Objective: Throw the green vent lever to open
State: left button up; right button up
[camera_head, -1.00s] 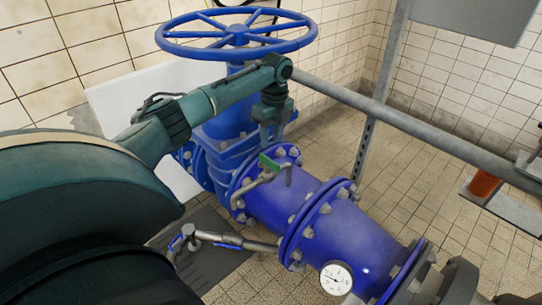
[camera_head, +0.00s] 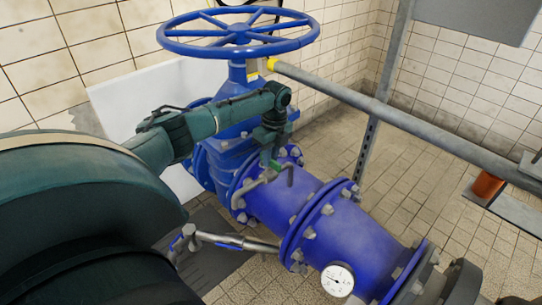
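The green vent lever (camera_head: 275,165) sits on a small bent grey vent pipe (camera_head: 250,186) on top of the blue pipe, beside the large valve's flange. Only a small green part of it shows. My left arm reaches in from the left, and my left gripper (camera_head: 271,150) points down right above the lever, overlapping it in the view. Its fingertips are small and dark, so I cannot tell whether they are open or shut, or touching the lever. My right gripper is not in view.
A big blue handwheel (camera_head: 238,35) stands behind my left arm on the blue valve. A grey rail (camera_head: 400,122) runs across the right. A round gauge (camera_head: 337,280) sits on the blue pipe (camera_head: 345,238) in front. Tiled floor lies open at the right.

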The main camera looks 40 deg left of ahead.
pick_arm(q)
grip_shut()
